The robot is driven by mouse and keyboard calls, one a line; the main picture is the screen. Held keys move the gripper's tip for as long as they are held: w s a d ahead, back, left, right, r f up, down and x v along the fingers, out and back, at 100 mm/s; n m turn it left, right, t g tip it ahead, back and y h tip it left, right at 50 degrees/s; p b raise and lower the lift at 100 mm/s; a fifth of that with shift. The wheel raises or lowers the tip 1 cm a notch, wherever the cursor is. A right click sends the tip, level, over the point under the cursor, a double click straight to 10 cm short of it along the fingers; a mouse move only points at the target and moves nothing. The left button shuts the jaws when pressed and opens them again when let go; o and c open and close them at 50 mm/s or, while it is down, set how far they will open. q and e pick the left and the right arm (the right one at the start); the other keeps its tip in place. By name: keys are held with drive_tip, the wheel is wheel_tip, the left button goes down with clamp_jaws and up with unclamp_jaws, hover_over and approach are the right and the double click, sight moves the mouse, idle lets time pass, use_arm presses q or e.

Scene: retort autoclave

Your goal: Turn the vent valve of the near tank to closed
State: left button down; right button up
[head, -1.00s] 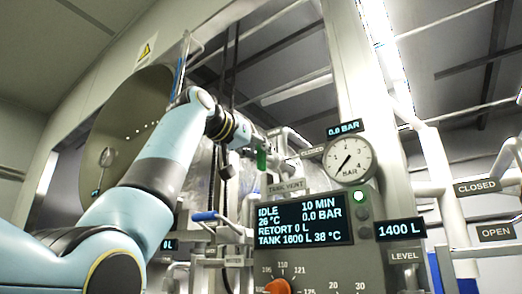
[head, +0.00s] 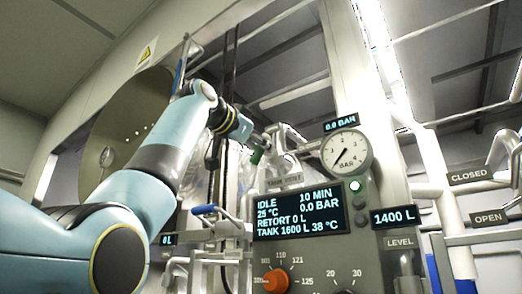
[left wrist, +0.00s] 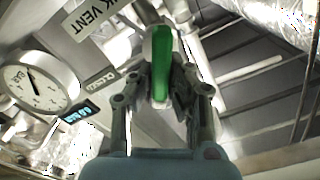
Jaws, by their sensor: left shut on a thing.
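The green vent valve handle (left wrist: 161,62) stands between the fingers of my left gripper (left wrist: 160,92) in the left wrist view. The gripper is shut on it. In the head view the handle (head: 257,156) is a small green piece, tilted, at the tip of my left gripper (head: 259,145), above the TANK VENT label (head: 284,182). That label (left wrist: 95,14) also shows, cut off, in the left wrist view. The valve body is mostly hidden behind the gripper. My right gripper is not in view.
A round pressure gauge (head: 346,154) and the control panel display (head: 299,213) are close to the right of the valve. A blue-handled lever (head: 205,210) is lower left. CLOSED (head: 472,175) and OPEN (head: 491,218) plates are at the far right. Pipes crowd the valve.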

use_arm(q)
drive_tip(key=m, duration=0.2)
drive_tip(key=m+b, duration=0.1)
drive_tip(key=m, duration=0.1)
drive_tip(key=m+b, duration=0.1)
drive_tip(key=m, duration=0.1)
drive_tip(key=shift+s+d+f+m, duration=0.1)
drive_tip(key=shift+d+f+m, duration=0.1)
drive_tip(key=shift+f+m, duration=0.15)
drive_tip(key=m, duration=0.1)
drive_tip(key=m+b, duration=0.1)
drive_tip(key=m, duration=0.1)
drive_tip(key=m+b, duration=0.1)
drive_tip(key=shift+f+m, duration=0.25)
drive_tip(key=shift+m, duration=0.1)
drive_tip(key=c, duration=1.3)
unclamp_jaws()
drive_tip(key=shift+s, duration=0.1)
drive_tip(key=shift+s+a, duration=0.15)
drive_tip(key=v, duration=1.1)
drive_tip(key=shift+s+a, duration=0.1)
drive_tip(key=shift+s, duration=0.1)
